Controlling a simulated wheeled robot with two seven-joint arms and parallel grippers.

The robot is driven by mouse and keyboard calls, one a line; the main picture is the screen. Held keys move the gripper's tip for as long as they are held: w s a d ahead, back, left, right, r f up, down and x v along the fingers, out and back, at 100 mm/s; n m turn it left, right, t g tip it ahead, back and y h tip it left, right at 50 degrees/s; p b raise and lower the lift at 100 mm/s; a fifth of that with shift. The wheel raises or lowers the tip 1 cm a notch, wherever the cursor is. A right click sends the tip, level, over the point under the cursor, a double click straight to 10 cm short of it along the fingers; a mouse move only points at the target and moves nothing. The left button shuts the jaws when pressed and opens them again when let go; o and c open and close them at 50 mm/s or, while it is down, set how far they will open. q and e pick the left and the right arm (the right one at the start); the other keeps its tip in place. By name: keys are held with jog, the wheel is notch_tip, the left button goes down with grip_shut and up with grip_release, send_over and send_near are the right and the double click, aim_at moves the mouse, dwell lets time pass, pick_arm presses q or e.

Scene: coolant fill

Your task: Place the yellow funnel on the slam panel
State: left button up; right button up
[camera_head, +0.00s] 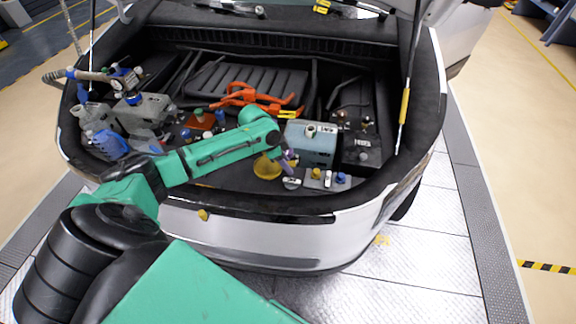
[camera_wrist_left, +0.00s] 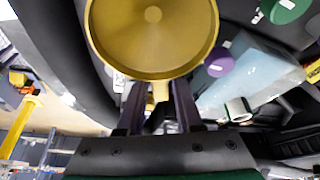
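The yellow funnel (camera_head: 267,167) is at the front of the open engine bay, at the end of my left arm. In the left wrist view its round bowl (camera_wrist_left: 152,35) opens toward the camera. My left gripper (camera_head: 284,161) has its two dark purple fingers on either side of the funnel's short yellow handle, and they appear closed on it. The slam panel (camera_head: 250,203) is the dark strip along the bay's front edge, just nearer than the funnel. Whether the funnel touches anything below is hidden. My right gripper is not in view.
Right of the funnel are a blue-grey box (camera_head: 312,146) and small capped parts (camera_head: 340,178). An orange part (camera_head: 250,97) lies behind. Blue and grey containers (camera_head: 112,143) crowd the left. A strut with a yellow section (camera_head: 405,105) stands at the right.

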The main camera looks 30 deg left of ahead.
aim_at(273, 165)
pick_arm(q)
jog(key=b+v, duration=0.1)
jog(key=v, duration=1)
jog(key=shift+s+a+r, duration=0.1)
